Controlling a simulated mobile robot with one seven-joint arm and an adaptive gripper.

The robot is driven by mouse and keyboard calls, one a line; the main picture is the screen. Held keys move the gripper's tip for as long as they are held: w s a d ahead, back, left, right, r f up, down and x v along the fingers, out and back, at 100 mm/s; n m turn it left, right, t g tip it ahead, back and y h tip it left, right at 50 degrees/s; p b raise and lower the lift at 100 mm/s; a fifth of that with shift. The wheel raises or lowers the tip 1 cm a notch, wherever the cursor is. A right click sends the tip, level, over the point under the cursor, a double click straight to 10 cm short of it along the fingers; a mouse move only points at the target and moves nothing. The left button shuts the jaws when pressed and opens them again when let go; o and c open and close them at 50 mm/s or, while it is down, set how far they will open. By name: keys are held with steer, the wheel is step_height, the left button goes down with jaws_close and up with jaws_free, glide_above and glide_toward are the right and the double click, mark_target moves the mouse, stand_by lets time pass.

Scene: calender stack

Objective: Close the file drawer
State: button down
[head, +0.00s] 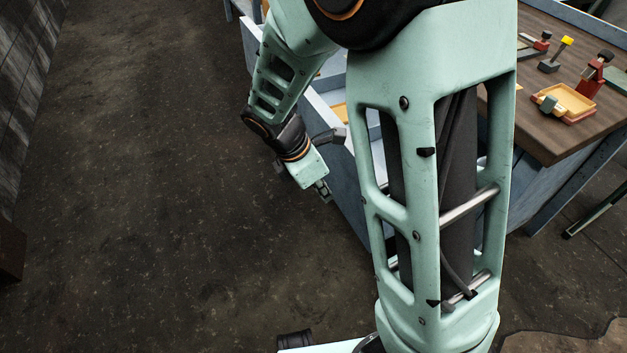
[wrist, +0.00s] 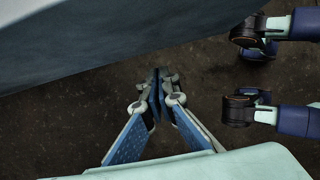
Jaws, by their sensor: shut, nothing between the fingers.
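The file drawer (head: 347,200) is blue-grey with a pale top rim and juts out from the workbench in the head view. Something yellowish shows inside it, and my arm hides much of it. My gripper (head: 325,192) is low in front of the drawer's outer face, pointing down and to the right. In the wrist view my gripper (wrist: 156,88) has its fingertips together with nothing between them. A broad blue-grey panel (wrist: 130,45), likely the drawer front, fills the upper left there. A dark gap shows between it and the fingertips; I cannot tell whether anything touches.
The workbench's brown wooden top (head: 548,125) stands at the right. It holds a yellow-and-red tray (head: 567,103), a red tool (head: 592,75) and other small tools. The dark floor (head: 150,180) on the left is clear. My own wheeled base shows at the right of the wrist view.

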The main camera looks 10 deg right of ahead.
steer(key=shift+w+d+r, duration=0.1)
steer(key=shift+w+d, duration=0.15)
steer(key=shift+d, duration=0.55)
steer(key=shift+w+d+r, duration=0.1)
steer(key=shift+w+d, duration=0.15)
steer(key=shift+d, duration=0.55)
steer(key=shift+d, duration=0.1)
steer(key=shift+w+d, duration=0.1)
steer(key=shift+d, duration=0.1)
steer(key=w+d+p, duration=0.3)
steer(key=d+p, duration=0.2)
steer(key=d, duration=0.6)
steer(key=w+d+p, duration=0.4)
steer(key=d+p, duration=0.1)
steer(key=d, duration=0.6)
steer(key=w+d+p, duration=0.4)
steer(key=d+p, duration=0.1)
steer(key=d, duration=0.6)
steer(key=shift+d, duration=0.2)
steer(key=shift+d+r, duration=0.1)
steer(key=shift+r, duration=0.05)
